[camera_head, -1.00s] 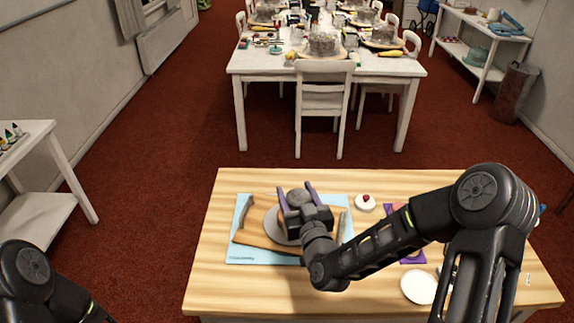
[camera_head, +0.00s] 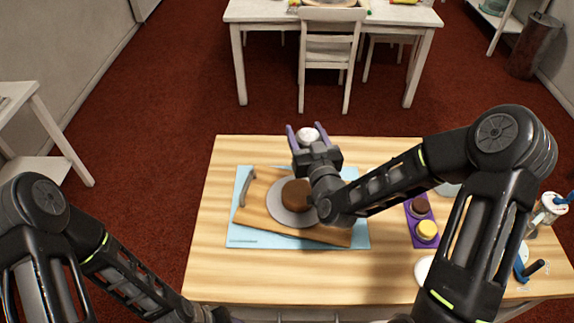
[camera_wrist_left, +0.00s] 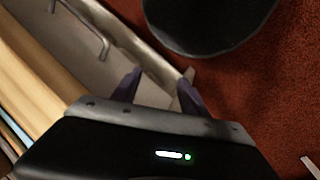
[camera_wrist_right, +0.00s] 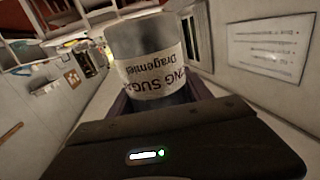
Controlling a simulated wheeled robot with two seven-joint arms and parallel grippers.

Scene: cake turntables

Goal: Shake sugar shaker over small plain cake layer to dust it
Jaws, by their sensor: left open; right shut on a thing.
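The small plain cake layer (camera_head: 297,194) is brown and sits on a grey round plate (camera_head: 281,216) in the head view. The plate rests on a wooden board (camera_head: 257,221) over a light blue mat (camera_head: 243,238). My right gripper (camera_head: 308,138) is shut on the sugar shaker (camera_head: 308,134), held up beyond the cake in the picture; its white end shows between the fingers. In the right wrist view the shaker (camera_wrist_right: 150,60) is a grey cylinder with an upside-down sugar label. My left gripper (camera_wrist_left: 159,87) is open and empty beside the table, low in the head view.
A purple mat (camera_head: 414,235) with a brown and a yellow small cake lies to the right, partly behind my right arm. A white plate (camera_head: 423,270) is near the front. A white container (camera_head: 552,203) stands at the far right. The left part of the wooden table (camera_head: 212,225) is clear.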

